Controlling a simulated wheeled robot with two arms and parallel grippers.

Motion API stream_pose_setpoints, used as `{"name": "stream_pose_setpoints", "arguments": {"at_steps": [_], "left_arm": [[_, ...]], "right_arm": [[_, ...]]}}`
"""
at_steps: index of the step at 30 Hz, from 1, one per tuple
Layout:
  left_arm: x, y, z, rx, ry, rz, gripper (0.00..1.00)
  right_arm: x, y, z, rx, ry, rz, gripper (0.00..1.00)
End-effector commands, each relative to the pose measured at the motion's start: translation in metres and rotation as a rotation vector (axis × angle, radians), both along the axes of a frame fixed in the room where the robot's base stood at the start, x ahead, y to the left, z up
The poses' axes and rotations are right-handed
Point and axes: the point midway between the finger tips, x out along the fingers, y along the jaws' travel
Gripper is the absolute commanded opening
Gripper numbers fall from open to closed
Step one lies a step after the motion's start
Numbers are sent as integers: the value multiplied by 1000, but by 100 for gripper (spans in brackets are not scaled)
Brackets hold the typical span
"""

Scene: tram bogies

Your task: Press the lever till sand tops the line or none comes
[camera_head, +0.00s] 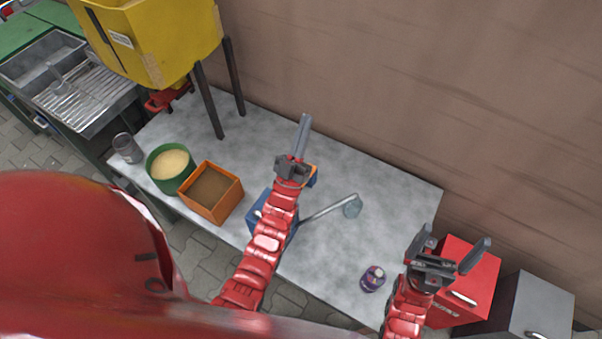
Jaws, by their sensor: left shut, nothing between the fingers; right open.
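A yellow hopper (150,40) stands on dark legs at the back left of the table. A red part (165,100) shows under its outlet; I cannot tell for certain whether it is the lever. A clear jar (127,148) stands at the table's left end, below the hopper; no fill line or sand level can be made out in it. My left gripper (304,122) is shut and empty above the middle of the table, well right of the hopper. My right gripper (457,242) is open and empty in front of a red box.
A green round tub (170,166) of pale sand and an orange box (225,196) with brown filling stand near the left. A blue box (259,212) is partly behind my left arm. A metal ladle (340,206), purple can (373,279), red box (480,262) and grey box (535,300) lie rightward.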

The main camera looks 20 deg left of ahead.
Motion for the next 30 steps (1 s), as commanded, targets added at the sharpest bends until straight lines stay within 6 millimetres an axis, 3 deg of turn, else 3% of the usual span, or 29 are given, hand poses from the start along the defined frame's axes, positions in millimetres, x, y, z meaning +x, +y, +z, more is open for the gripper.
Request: {"name": "stream_pose_setpoints", "arguments": {"at_steps": [4,9,15,22,26,30], "left_arm": [[63,1,-16,-61,216,-53,0],[131,4,-54,-169,514,-98,0],[186,10,-107,-340,885,-105,0],[206,18,-157,-570,1283,-38,0],[198,22,-177,-715,1495,39,0],[174,24,-187,-875,1712,158,0]], "right_arm": [[0,0,13,0,0,0,100],[0,0,25,0,0,0,100],[0,0,40,0,0,0,100],[0,0,57,0,0,0,100],[0,0,67,0,0,0,100],[0,0,77,0,0,0,100]]}}
